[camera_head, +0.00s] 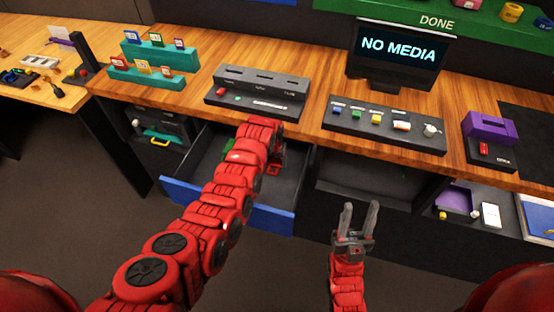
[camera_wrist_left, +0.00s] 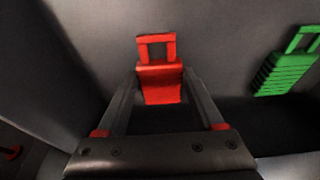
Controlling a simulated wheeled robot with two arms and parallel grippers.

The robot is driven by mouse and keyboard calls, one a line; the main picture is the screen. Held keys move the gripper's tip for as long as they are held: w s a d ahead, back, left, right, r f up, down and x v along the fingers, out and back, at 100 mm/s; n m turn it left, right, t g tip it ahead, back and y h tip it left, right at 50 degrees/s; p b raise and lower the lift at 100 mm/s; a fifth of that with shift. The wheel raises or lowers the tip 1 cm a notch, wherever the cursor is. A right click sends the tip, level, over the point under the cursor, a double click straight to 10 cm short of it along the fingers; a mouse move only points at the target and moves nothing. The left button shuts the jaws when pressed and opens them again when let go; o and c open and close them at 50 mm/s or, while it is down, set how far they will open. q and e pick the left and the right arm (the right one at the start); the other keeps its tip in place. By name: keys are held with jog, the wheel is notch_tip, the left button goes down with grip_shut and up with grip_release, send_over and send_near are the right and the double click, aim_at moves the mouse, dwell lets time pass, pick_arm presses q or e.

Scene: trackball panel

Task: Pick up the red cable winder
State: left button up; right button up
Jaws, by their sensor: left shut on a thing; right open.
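The red cable winder (camera_wrist_left: 159,85) is between the two fingers of my left gripper (camera_wrist_left: 160,92) in the left wrist view. The fingers are shut on its ribbed body, and its square loop end points away. In the head view my left forearm (camera_head: 250,155) reaches into the open drawer (camera_head: 270,218) and mostly hides the gripper; a small red loop (camera_head: 273,170) shows beside it. A green cable winder (camera_wrist_left: 287,70) lies to the right, apart from the gripper. My right gripper (camera_head: 360,207) is open and empty in front of the desk.
The drawer has a blue front and grey walls close around my left gripper. Above it the wooden desk carries a grey panel (camera_head: 255,92), a panel with coloured blocks (camera_head: 385,125), a monitor (camera_head: 400,50), a purple holder (camera_head: 488,128) and a teal rack (camera_head: 155,60).

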pick_arm(q)
jog(key=shift+a+r, duration=0.1)
jog(key=shift+a, duration=0.05)
jog(key=shift+s+a+r, duration=0.2)
jog(key=shift+a+r, duration=0.35)
jog(key=shift+r, duration=0.05)
jog(key=s+a+r+b, duration=0.2)
jog(key=a+r, duration=0.4)
jog(key=a, duration=0.6)
jog(key=shift+s+r, duration=0.3)
jog(key=shift+s, duration=0.2)
jog(key=shift+a, duration=0.1)
